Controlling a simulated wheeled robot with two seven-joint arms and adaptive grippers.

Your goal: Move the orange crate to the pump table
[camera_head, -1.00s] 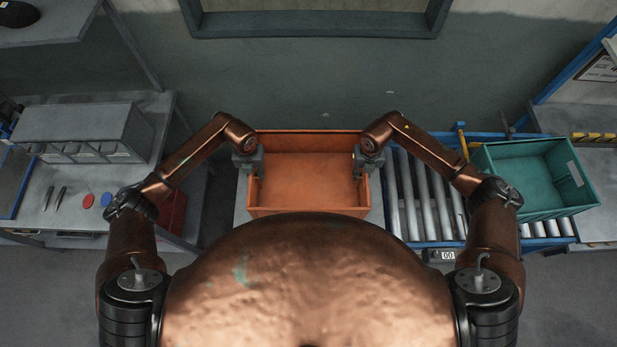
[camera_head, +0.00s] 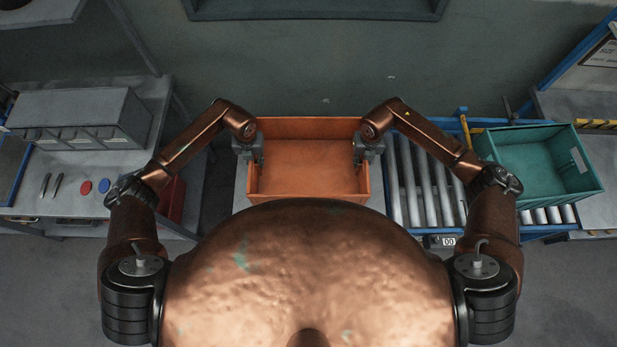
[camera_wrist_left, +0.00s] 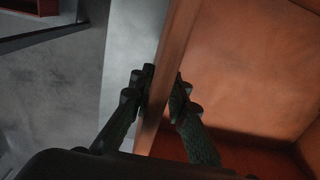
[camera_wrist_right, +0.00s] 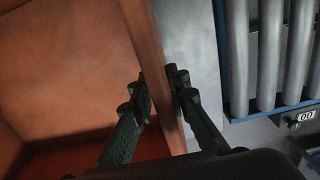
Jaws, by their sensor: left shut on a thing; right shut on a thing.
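The orange crate (camera_head: 308,127) is in the middle of the head view, and its visible inside is empty. My left gripper (camera_head: 250,152) is shut on the crate's left wall. In the left wrist view its fingers (camera_wrist_left: 160,95) straddle the wall, one on each side. My right gripper (camera_head: 367,150) is shut on the right wall, and its fingers (camera_wrist_right: 160,92) straddle it in the right wrist view. The crate looks level over a pale grey surface (camera_head: 376,192). I cannot tell whether it touches that surface. My body hides the near side. I cannot tell which table is the pump table.
A roller conveyor (camera_head: 425,185) lies close to the crate's right, with a teal crate (camera_head: 540,165) beyond it. A table at the left holds a grey bin unit (camera_head: 80,120), red and blue discs and dark tools. A gap of bare floor lies between that table and the crate.

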